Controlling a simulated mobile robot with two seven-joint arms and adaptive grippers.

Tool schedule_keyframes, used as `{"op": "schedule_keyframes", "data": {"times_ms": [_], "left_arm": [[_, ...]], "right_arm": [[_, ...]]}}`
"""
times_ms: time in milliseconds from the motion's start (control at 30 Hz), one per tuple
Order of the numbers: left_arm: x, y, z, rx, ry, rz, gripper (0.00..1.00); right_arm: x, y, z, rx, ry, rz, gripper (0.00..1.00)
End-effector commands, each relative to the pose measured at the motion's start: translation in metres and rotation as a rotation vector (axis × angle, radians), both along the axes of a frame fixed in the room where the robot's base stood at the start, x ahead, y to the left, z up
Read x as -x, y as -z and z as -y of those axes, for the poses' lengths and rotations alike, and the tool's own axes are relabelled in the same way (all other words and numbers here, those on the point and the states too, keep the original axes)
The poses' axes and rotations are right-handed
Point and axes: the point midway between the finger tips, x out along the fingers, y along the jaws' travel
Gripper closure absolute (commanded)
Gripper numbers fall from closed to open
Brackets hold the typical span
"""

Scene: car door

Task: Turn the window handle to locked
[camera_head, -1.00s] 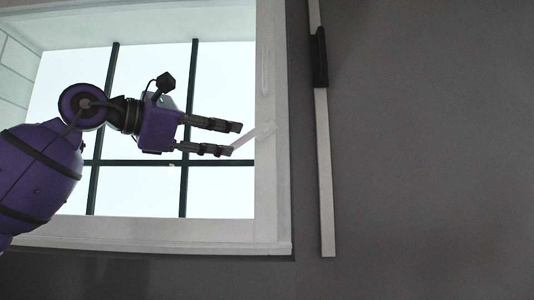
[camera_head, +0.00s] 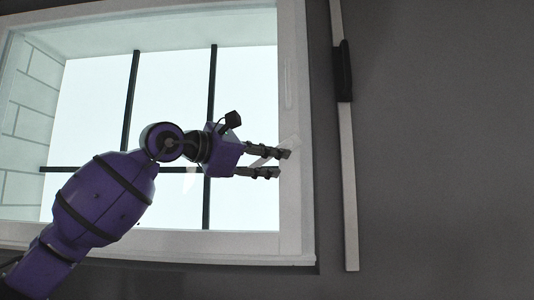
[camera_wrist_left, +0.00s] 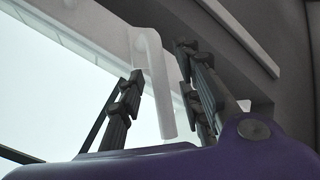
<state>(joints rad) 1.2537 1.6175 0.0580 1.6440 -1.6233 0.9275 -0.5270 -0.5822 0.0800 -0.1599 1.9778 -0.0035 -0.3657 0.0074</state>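The window handle (camera_head: 263,158) is a white lever on the right side of the white window frame (camera_head: 291,205). It slants down to the left from its base in the head view. My left gripper (camera_head: 280,163) is open at the handle, with one finger above and one below it. In the left wrist view the handle (camera_wrist_left: 156,88) hangs between the two dark fingers of the left gripper (camera_wrist_left: 163,75). A gap shows between the handle and the left finger; whether the right finger touches it I cannot tell. My right gripper is not in view.
Dark window bars (camera_head: 211,90) cross the bright pane behind my arm. A white vertical rail (camera_head: 348,190) with a black grip (camera_head: 343,72) is on the grey wall to the right. The wall beyond it is bare.

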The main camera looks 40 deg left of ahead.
Motion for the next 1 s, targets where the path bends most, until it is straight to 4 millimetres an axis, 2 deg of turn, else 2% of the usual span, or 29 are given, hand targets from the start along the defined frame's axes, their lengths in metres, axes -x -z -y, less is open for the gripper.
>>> {"op": "schedule_keyframes", "data": {"times_ms": [133,167,400,767,1000], "left_arm": [[0.000,0.001,0.000,0.000,0.000,-0.001,0.67],[0.000,0.001,0.000,0.000,0.000,-0.001,0.70],[0.000,0.001,0.000,0.000,0.000,0.000,1.00],[-0.001,0.000,0.000,0.003,0.000,0.000,1.00],[-0.016,0.001,-0.001,0.040,0.000,0.022,1.00]], "right_arm": [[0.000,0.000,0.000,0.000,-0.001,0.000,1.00],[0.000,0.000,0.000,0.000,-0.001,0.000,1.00],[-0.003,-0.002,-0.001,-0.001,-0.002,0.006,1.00],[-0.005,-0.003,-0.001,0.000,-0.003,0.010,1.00],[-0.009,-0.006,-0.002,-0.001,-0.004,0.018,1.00]]}}
